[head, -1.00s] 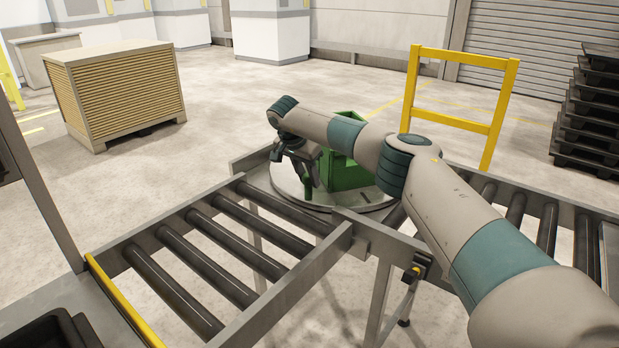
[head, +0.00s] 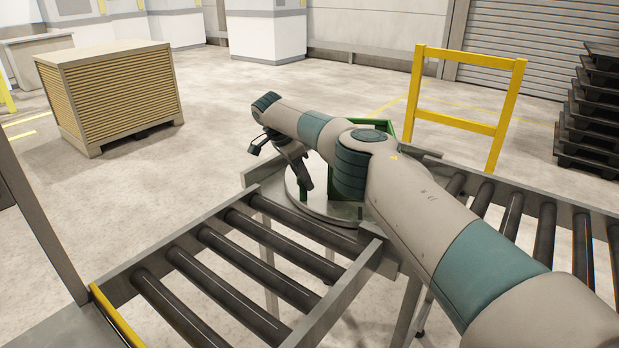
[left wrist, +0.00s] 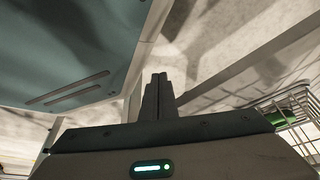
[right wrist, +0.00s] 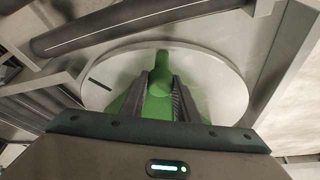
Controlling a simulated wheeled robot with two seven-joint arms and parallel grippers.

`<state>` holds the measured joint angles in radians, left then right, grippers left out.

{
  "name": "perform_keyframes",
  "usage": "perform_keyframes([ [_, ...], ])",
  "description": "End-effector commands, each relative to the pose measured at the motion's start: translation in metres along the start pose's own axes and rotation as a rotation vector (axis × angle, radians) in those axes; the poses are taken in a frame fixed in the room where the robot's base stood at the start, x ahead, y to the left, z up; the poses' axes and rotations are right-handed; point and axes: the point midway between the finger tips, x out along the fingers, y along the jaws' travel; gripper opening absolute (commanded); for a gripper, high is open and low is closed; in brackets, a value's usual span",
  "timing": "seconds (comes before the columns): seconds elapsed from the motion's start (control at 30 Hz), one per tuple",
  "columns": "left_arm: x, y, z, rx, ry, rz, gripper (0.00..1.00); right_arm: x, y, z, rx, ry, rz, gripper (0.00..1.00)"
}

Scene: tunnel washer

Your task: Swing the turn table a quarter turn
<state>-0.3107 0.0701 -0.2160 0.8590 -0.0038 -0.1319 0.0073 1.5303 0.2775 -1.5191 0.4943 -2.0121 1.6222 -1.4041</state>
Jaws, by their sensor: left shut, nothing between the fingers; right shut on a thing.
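The turn table is a round light-grey disc (head: 322,211) at the end of the roller conveyor, partly hidden behind my right arm in the head view. It also shows in the right wrist view (right wrist: 218,82), with a dark slot on its left side. A green frame (head: 345,186) stands on it, mostly hidden by my arm. My right gripper (head: 304,186) is low over the disc's left side. In the right wrist view its fingers are shut on an upright green post (right wrist: 160,75). My left gripper (left wrist: 158,82) is shut and empty, away from the table.
Roller conveyors lie at the near left (head: 215,262) and right (head: 545,225) of the disc. A yellow barrier (head: 465,122) stands behind it. A slatted crate (head: 108,98) and black stacked pallets (head: 597,110) are farther off.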

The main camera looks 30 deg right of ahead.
Motion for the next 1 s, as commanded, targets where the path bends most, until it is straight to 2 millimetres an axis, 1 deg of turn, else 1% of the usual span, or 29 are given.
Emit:
perform_keyframes([
  [0.17, 0.000, 0.002, 0.000, -0.001, 0.004, 0.002, 0.00, -0.003, -0.002, 0.004, 0.010, 0.001, 0.001, 0.00],
  [0.4, -0.005, 0.007, 0.015, -0.002, -0.012, 0.007, 0.00, -0.003, -0.002, 0.004, 0.013, 0.001, 0.002, 0.00],
  [0.53, -0.005, 0.007, 0.017, -0.002, -0.016, 0.007, 0.00, -0.003, -0.002, 0.004, 0.013, 0.001, 0.002, 0.00],
  [0.57, -0.005, 0.007, 0.017, -0.002, -0.016, 0.007, 0.00, -0.003, -0.002, 0.004, 0.013, 0.001, 0.002, 0.31],
  [0.6, -0.004, 0.007, 0.017, -0.002, -0.016, 0.007, 0.00, -0.003, -0.002, 0.004, 0.013, 0.001, 0.003, 0.40],
  [0.63, -0.004, 0.006, 0.016, -0.002, -0.015, 0.006, 0.00, -0.003, -0.002, 0.004, 0.013, 0.001, 0.003, 0.47],
  [1.0, -0.003, 0.005, 0.009, -0.001, -0.007, 0.005, 0.00, -0.003, -0.001, 0.005, 0.012, 0.000, 0.005, 0.47],
])
